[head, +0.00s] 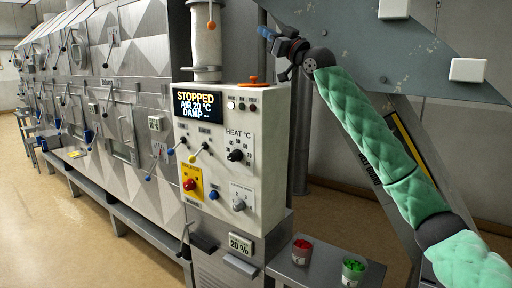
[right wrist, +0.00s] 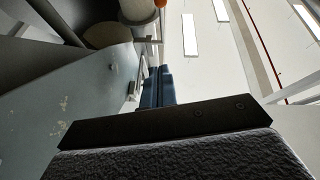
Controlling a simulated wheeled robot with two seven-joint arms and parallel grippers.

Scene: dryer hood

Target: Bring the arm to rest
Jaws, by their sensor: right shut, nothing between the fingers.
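My right arm, in a green quilted sleeve, reaches up from the lower right of the head view. My right gripper (head: 266,34) is at its upper end, above and right of the control box (head: 262,165), in front of the grey slanted panel. Its blue fingers point up and left and are shut with nothing between them. In the right wrist view the blue fingers (right wrist: 157,86) stand together, pointing at the ceiling area. My left gripper is not in view.
The control box display (head: 198,106) reads STOPPED, AIR 20 °C, DAMP. A grey slanted panel (head: 350,45) with white blocks lies close to my right arm. Open floor lies left.

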